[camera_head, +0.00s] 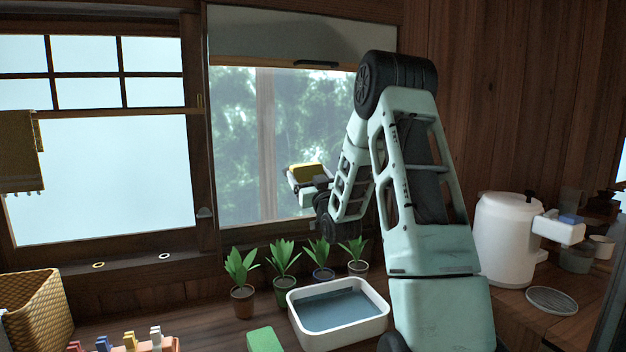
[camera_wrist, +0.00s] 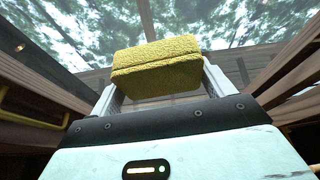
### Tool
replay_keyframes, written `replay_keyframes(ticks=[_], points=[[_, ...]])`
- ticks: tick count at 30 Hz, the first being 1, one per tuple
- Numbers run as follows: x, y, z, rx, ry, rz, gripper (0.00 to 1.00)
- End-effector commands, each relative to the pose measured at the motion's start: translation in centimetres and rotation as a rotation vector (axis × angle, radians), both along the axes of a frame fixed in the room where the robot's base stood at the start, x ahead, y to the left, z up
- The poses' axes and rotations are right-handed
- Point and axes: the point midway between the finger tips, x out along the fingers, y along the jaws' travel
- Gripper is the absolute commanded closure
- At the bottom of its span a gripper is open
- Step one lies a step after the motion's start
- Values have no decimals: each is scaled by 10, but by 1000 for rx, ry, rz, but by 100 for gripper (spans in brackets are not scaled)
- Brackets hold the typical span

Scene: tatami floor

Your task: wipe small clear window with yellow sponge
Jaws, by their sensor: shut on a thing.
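The yellow sponge (camera_head: 307,171) is held in my gripper (camera_head: 302,178), raised in front of the clear window (camera_head: 242,130) with trees behind it. In the wrist view the sponge (camera_wrist: 156,66) sits between the two pale fingers of my gripper (camera_wrist: 157,85). Its far face points toward the glass (camera_wrist: 220,24). I cannot tell whether the sponge touches the pane. My arm hides the right part of the window in the head view.
Several potted plants (camera_head: 282,270) stand below the window. A white basin of water (camera_head: 340,334) and a green block (camera_head: 264,341) are in front of them. A white container (camera_head: 505,240) stands at the right, a wicker basket (camera_head: 38,312) at the left. A frosted window (camera_head: 100,180) is on the left.

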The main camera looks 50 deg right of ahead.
Motion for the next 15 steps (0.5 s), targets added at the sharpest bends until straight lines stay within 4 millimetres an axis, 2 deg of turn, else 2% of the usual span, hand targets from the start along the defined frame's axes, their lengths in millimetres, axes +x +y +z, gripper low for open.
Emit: replay_keyframes(ticks=[6,15], points=[[10,18,-2,0,-2,4,38],[15,27,-1,0,-1,4,38]])
